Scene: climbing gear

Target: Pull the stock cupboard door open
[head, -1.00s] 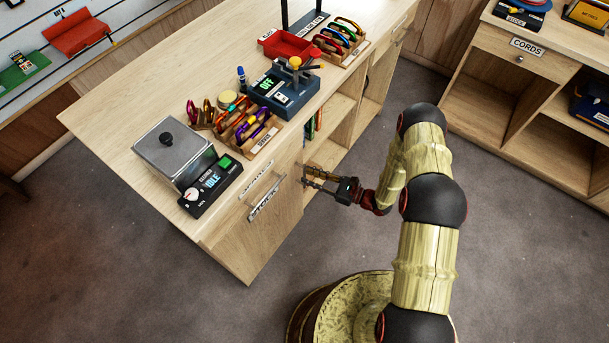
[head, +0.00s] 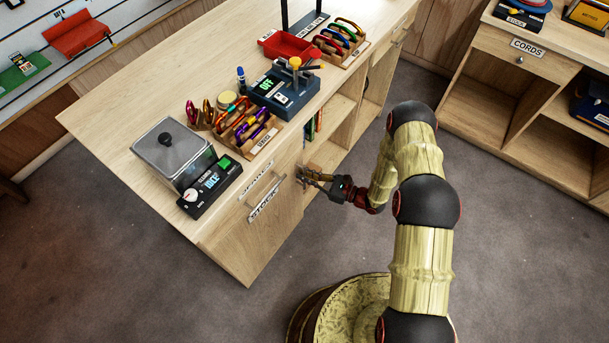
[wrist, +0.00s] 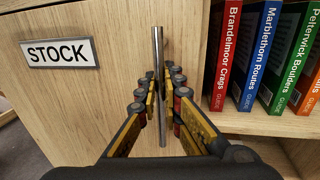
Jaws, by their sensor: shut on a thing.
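The stock cupboard door (head: 262,242) is pale wood, in the left front of the counter, and looks shut. Its STOCK sign (wrist: 58,53) shows at the upper left in the wrist view. A thin upright metal bar handle (wrist: 158,48) stands near the door's right edge. My gripper (wrist: 161,88) is shut on this handle, with a finger on each side of it. In the head view my gripper (head: 303,175) reaches the counter front from the right. The fingers hide part of the handle.
Guidebooks (wrist: 263,50) stand on an open shelf just right of the door. A CORDS unit (head: 480,75) stands at the right. The floor (head: 120,255) before the door is clear.

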